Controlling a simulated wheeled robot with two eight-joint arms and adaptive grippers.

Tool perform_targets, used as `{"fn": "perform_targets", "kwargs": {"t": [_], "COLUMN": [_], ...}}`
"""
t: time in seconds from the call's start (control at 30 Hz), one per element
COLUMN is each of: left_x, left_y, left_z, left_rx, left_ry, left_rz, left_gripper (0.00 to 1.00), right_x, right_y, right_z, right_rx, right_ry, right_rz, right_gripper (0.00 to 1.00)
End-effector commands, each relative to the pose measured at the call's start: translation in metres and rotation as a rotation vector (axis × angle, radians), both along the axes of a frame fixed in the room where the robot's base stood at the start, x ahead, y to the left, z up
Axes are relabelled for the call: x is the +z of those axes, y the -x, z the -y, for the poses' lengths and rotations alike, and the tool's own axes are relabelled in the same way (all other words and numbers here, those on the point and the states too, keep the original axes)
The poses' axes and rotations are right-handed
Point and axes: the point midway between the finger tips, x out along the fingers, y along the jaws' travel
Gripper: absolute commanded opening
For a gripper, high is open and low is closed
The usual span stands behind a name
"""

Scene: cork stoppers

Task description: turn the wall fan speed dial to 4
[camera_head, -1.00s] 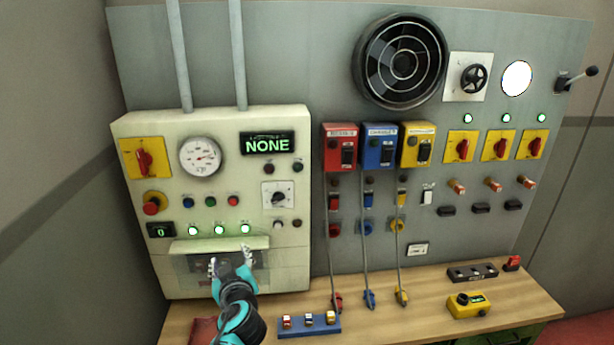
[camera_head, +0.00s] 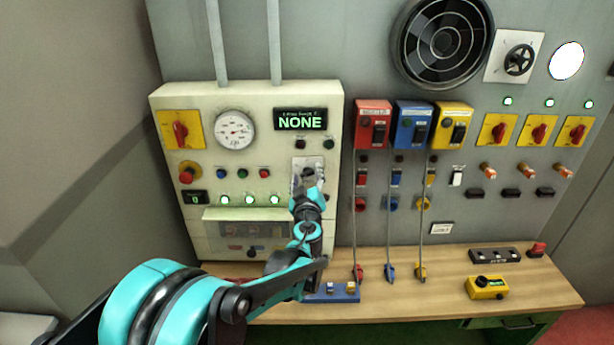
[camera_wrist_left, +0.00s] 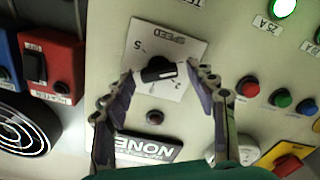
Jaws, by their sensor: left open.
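The speed dial is a black knob (camera_wrist_left: 157,74) on a white square plate marked SPEED (camera_wrist_left: 172,48), upside down in the left wrist view. A 5 is readable on the plate; the pointer's setting is not clear. In the head view the plate (camera_head: 308,161) is mostly hidden behind my left gripper (camera_head: 307,175). In the left wrist view my left gripper (camera_wrist_left: 160,71) is open, one finger on each side of the knob. I cannot tell whether the fingers touch it. The wall fan (camera_head: 441,43) is round and dark. My right gripper is not in view.
A NONE display (camera_head: 301,119) sits above the dial on the cream panel (camera_head: 200,100). Small buttons (camera_head: 242,173) and a red emergency knob (camera_head: 187,173) are to its left. Red, blue and yellow switch boxes (camera_head: 413,124) stand to the right, above a wooden bench (camera_head: 400,298).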

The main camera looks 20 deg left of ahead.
Motion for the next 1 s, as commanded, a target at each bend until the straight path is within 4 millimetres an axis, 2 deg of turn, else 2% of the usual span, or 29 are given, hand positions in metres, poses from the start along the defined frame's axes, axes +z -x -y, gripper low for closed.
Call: {"fn": "perform_targets", "kwargs": {"t": [0.23, 0.27, 0.43, 0.47, 0.77, 1.0], "left_x": [0.0000, 0.0000, 0.0000, 0.0000, 0.0000, -0.0004], "left_y": [-0.0016, -0.0015, -0.0014, -0.0014, -0.0013, -0.0013], "left_z": [-0.0005, -0.0004, -0.0005, -0.0005, -0.0005, -0.0001], "left_rx": [0.000, 0.000, 0.000, 0.000, 0.000, 0.001], "left_ry": [0.000, 0.000, 0.000, 0.000, -0.020, -0.127], "left_rz": [0.000, 0.000, 0.000, 0.000, -0.006, -0.037], "left_gripper": [0.57, 0.54, 0.09, 0.07, 0.07, 0.07], "right_x": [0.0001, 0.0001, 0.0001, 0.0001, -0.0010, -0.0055], "right_y": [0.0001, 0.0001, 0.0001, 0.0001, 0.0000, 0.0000], "right_z": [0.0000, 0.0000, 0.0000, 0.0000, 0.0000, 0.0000], "right_rx": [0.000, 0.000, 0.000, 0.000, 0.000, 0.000], "right_ry": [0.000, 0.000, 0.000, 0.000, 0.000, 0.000], "right_rz": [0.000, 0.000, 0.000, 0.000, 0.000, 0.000], "right_gripper": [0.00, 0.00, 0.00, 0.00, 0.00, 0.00]}}
